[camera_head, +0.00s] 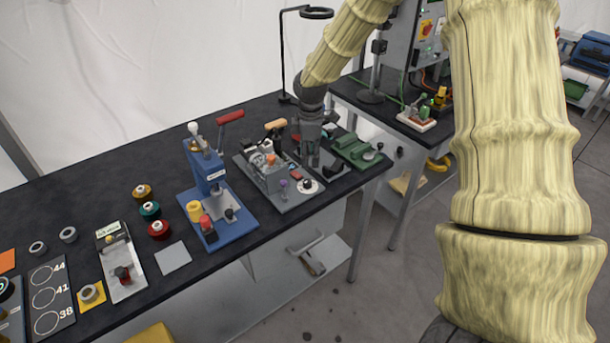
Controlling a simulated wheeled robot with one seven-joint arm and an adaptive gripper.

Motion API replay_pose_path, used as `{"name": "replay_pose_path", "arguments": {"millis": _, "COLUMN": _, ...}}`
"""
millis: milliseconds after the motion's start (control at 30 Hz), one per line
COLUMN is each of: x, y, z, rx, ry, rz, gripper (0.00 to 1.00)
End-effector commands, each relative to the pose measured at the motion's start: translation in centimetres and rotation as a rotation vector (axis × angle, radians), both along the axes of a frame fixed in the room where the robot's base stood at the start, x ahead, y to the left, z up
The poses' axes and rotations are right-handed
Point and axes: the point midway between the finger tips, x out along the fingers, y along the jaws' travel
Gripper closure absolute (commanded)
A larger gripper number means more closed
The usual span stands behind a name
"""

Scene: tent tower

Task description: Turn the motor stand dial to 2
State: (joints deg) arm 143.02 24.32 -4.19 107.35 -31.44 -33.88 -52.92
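The motor stand (283,205) is a grey base plate with a clamped block, an orange-handled lever and small coloured knobs. It sits near the front edge of the black table. A dial (307,186) with a black knob on a white round face is at its front right corner. Its numbers are too small to read. My gripper (308,163) points down just above and behind the dial, near the right side of the stand. It looks apart from the dial, though the gap is hard to judge. Its fingers are small and dark, and their opening does not show clearly.
A blue press (211,174) with a red handle stands left of the motor stand. A green fixture (355,150) lies close on the right. A black lamp stand (283,60) rises behind. Spools (158,229) and a grey plate (173,258) are further left.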

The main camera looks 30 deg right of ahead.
Motion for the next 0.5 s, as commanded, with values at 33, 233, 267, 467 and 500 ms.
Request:
{"name": "replay_pose_path", "arguments": {"millis": 33, "x": 0.1, "y": 0.2, "z": -0.3, "rx": 0.0, "ry": 0.001, "rz": 0.003, "gripper": 0.65}}
{"name": "replay_pose_path", "arguments": {"millis": 233, "x": 0.3, "y": 0.3, "z": -2.7, "rx": -0.001, "ry": 0.003, "rz": 0.006, "gripper": 0.65}}
{"name": "replay_pose_path", "arguments": {"millis": 267, "x": 0.3, "y": 0.3, "z": -3.0, "rx": -0.001, "ry": 0.003, "rz": 0.006, "gripper": 0.65}}
{"name": "replay_pose_path", "arguments": {"millis": 467, "x": 0.3, "y": 0.1, "z": -5.4, "rx": 0.0, "ry": 0.001, "rz": 0.003, "gripper": 0.65}}
{"name": "replay_pose_path", "arguments": {"millis": 500, "x": 0.3, "y": 0.1, "z": -5.8, "rx": 0.0, "ry": 0.001, "rz": 0.003, "gripper": 0.65}}
